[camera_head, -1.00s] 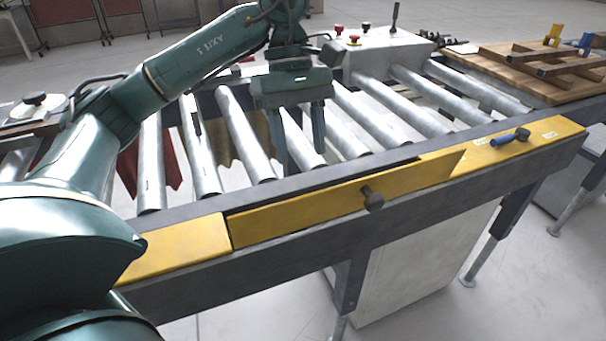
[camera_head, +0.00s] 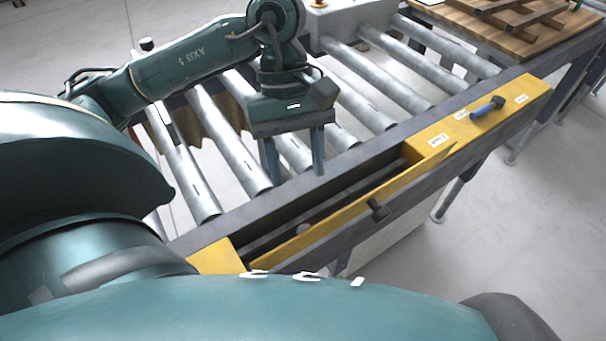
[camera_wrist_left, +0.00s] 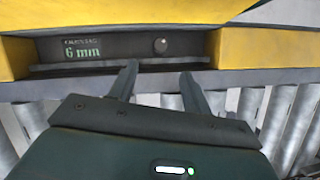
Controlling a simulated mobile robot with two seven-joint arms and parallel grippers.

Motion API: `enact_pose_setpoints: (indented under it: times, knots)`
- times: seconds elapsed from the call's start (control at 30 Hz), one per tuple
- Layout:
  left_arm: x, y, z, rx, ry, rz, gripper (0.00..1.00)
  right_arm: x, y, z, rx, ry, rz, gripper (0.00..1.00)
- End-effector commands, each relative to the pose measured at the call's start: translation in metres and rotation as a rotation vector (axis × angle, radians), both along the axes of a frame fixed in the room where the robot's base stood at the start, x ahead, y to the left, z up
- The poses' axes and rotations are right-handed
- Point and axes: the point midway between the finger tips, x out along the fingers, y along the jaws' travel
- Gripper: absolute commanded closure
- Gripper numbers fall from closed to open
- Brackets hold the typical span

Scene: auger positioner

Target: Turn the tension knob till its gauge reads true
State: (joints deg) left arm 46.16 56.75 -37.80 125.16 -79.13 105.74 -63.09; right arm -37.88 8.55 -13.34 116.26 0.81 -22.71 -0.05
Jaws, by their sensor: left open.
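In the left wrist view a dark recessed panel sits between yellow plates. It bears a gauge display (camera_wrist_left: 82,52) that reads "6 mm" in green, under a label too small to read surely. A small round grey knob (camera_wrist_left: 160,46) is right of the gauge. In the head view the knob (camera_head: 303,229) is a pale shape in the slot behind a tilted yellow cover (camera_head: 345,212). My left gripper (camera_head: 295,178) is open and empty, fingers pointing down above the rollers behind the slot. In the wrist view its fingers (camera_wrist_left: 159,74) are just short of the knob. My right gripper is out of view.
The tilted cover has a dark handle (camera_head: 378,209). Steel rollers (camera_head: 224,142) lie behind the rail. Wooden pieces rest on a board (camera_head: 470,30) at the far right.

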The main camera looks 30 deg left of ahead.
Motion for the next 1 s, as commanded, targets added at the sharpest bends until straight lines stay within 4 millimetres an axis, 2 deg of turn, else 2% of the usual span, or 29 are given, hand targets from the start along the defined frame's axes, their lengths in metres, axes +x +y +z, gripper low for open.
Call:
enact_pose_setpoints:
  times: [0.3, 0.5, 0.7, 1.0]
  knots:
    - [-0.019, -0.019, -0.06, 0.001, 0.008, -0.004, 0.51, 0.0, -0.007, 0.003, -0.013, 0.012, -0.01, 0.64]
    - [-0.026, -0.029, -0.09, 0.0, 0.006, -0.002, 0.51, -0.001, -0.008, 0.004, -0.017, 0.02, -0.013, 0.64]
    - [-0.029, -0.033, -0.105, 0.001, 0.002, -0.002, 0.51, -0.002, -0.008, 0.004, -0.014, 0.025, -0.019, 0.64]
    - [-0.029, -0.033, -0.107, 0.001, 0.001, -0.002, 0.51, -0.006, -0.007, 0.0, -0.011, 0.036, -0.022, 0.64]
